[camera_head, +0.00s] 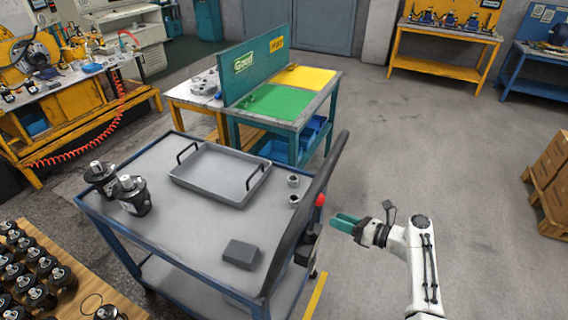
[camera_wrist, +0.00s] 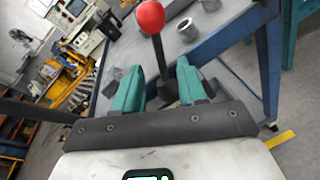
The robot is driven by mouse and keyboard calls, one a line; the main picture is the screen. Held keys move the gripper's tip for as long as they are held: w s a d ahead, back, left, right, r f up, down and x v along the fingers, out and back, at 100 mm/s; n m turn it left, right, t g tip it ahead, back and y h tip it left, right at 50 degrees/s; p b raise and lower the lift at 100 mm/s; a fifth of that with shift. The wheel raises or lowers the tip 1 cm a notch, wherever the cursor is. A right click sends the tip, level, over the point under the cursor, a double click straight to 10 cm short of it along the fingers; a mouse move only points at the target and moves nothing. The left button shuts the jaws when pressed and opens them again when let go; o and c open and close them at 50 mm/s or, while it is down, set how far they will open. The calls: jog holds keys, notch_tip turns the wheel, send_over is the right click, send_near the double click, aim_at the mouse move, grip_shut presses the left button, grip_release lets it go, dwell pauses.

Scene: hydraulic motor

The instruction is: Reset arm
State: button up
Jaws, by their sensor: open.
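My gripper (camera_head: 345,222) shows in the head view to the right of the blue cart (camera_head: 150,225), beside a dark upright panel with a red knob (camera_head: 320,200). In the wrist view, its two green fingers (camera_wrist: 158,92) stand apart with nothing held between them. The red knob also shows in the wrist view (camera_wrist: 150,17), on a dark stick beyond the fingers. My white arm reaches up from the bottom right of the head view.
On the cart are a grey tray (camera_head: 222,172), two black motors (camera_head: 131,195), small metal rings (camera_head: 293,181) and a dark block (camera_head: 241,254). A workbench with green (camera_head: 275,101) and yellow mats stands behind. Boxes (camera_head: 552,180) stand at far right. The floor right of the cart is clear.

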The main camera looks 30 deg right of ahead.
jog(key=s+a+f+n+g, duration=0.4)
jog(key=s+a+n, duration=0.2)
jog(key=a+n, duration=0.15)
jog(key=s+a+f+n+g, duration=0.3)
jog(key=s+a+n+g, duration=0.25)
jog(key=n, duration=0.35)
jog(key=s+a+r+n+g+h, duration=0.2)
jog(key=s+r+n+h, duration=0.1)
jog(key=s+n, duration=0.6)
jog(key=s+a+r+n+g+h, duration=0.2)
jog(key=s+r+n+h, duration=0.1)
jog(key=s+n, duration=0.5)
jog(key=shift+s+a+r+n+h+b, duration=0.35)
jog(key=shift+s+n+h+b, duration=0.05)
jog(key=shift+n, duration=0.75)
